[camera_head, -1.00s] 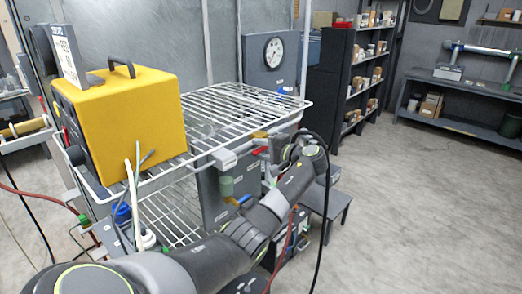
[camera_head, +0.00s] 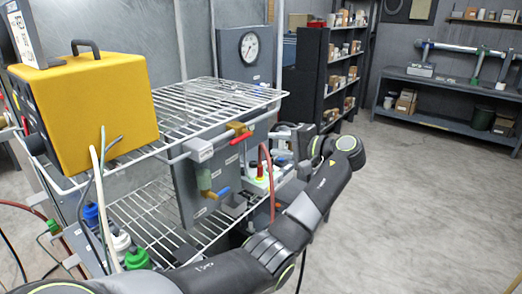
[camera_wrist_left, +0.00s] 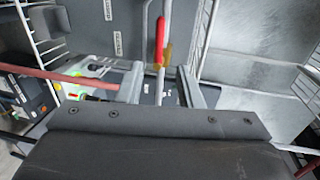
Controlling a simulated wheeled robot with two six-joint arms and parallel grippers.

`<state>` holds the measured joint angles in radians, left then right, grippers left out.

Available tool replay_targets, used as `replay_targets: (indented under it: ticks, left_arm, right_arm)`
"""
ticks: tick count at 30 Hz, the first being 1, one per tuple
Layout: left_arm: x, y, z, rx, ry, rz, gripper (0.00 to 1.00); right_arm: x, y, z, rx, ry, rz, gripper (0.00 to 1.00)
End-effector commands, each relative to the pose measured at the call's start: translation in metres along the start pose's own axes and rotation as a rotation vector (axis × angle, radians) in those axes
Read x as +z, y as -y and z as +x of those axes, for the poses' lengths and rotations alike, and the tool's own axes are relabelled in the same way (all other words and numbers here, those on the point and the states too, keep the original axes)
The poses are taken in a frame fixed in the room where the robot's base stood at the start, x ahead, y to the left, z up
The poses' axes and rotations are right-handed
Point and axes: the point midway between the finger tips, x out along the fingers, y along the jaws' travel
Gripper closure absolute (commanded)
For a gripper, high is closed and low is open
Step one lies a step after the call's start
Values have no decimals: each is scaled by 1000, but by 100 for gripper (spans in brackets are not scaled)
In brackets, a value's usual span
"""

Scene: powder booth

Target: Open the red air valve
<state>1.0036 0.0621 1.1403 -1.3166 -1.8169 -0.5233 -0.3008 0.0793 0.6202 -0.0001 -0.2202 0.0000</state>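The handle also shows in the left wrist view (camera_wrist_left: 159,40), upright in the picture and just beyond my fingers. My left gripper (camera_head: 279,140) is to the right of the handle in the head view. In the wrist view its two fingers (camera_wrist_left: 160,86) are spread, with the line of the handle between them and no clear contact. My right gripper is not in view.
A yellow box (camera_head: 95,105) stands on the wire shelf (camera_head: 215,94). A red hose (camera_head: 268,175) hangs close to my gripper. The floor at right is clear.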

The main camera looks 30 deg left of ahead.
Motion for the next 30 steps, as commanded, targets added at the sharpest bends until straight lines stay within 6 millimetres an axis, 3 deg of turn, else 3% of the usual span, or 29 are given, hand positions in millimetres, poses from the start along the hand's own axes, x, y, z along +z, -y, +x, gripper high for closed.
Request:
replay_targets:
  ticks: [7, 24, 26, 28, 30]
  left_arm:
    - [0, 0, -25, 0, -1, 0, 67]
    - [-1, -2, -26, 0, -2, 5, 67]
    - [-3, -12, -21, 3, -12, 21, 67]
    - [-9, -34, -12, 13, -39, 57, 67]
    - [-15, -70, 3, 33, -82, 111, 67]
  right_arm:
    - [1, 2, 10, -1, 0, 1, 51]
    - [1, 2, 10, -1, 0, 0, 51]
    - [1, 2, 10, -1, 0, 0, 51]
    - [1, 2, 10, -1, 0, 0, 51]
    - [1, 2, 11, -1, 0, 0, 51]
